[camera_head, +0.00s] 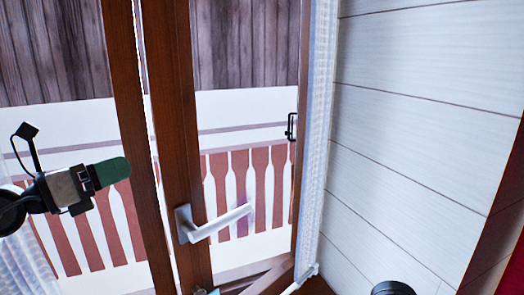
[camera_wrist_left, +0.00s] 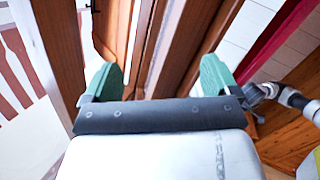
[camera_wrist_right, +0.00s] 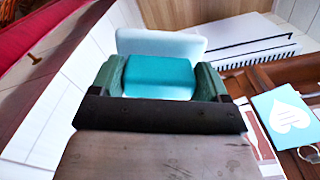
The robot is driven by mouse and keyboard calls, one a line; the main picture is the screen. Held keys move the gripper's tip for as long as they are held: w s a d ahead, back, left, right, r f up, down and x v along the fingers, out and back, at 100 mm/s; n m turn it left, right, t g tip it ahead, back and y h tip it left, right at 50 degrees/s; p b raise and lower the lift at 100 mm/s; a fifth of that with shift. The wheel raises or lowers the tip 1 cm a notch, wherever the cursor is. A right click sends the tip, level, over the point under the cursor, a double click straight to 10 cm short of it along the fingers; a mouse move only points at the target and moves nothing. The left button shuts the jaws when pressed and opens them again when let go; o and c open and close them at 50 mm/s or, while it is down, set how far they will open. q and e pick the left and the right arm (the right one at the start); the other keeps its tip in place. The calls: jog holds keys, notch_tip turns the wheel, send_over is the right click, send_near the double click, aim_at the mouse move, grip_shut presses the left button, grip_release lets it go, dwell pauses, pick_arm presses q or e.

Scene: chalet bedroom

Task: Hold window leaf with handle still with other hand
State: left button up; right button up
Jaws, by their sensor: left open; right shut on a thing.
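The window leaf with the handle (camera_head: 178,120) is a brown wooden frame with glass, right of a narrow gap beside another brown upright (camera_head: 128,90). Its silver handle (camera_head: 222,222) points right, slightly upward. My left gripper (camera_head: 122,170), with green fingers, is left of the leaf and overlaps the other upright in the head view. In the left wrist view (camera_wrist_left: 156,82) its fingers are apart, with brown frame edges beyond the space between them. In the right wrist view, my right gripper (camera_wrist_right: 157,82) is shut on a teal and pale-blue block (camera_wrist_right: 160,76). The head view does not clearly show that gripper.
A white plank wall (camera_head: 420,110) stands right of the window, with a narrow pale curtain (camera_head: 318,130) along it. A teal card with a white heart (camera_wrist_right: 291,120) lies at the right in the right wrist view, beside a metal ring (camera_wrist_right: 309,153). Red-brown balusters show through the glass.

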aim_at(173, 147)
jog(key=shift+s+f+b, duration=0.1)
jog(key=shift+f+b, duration=0.3)
jog(key=shift+f, duration=0.2)
pick_arm(q)
jog(key=s+d+r+m+y, duration=0.1)
jog(key=s+d+r+m, duration=0.15)
jog(key=s+m, duration=0.2)
pick_arm(e)
jog(key=shift+r, duration=0.15)
jog(key=shift+r+p, duration=0.3)
jog(key=shift+p, duration=0.2)
notch_tip(173, 147, up, 4)
jog(key=p, duration=0.4)
pick_arm(q)
jog(key=shift+n, duration=0.35)
jog(key=p+x, duration=0.1)
jog(key=x, duration=0.9)
jog(key=shift+r, duration=0.2)
pick_arm(e)
jog(key=shift+r, duration=0.65)
pick_arm(q)
jog(key=shift+w+d, duration=0.4)
jog(key=shift+w, duration=0.05)
pick_arm(e)
jog(key=shift+r, duration=0.1)
pick_arm(q)
jog(key=c, duration=0.8)
jog(key=shift+c, duration=0.2)
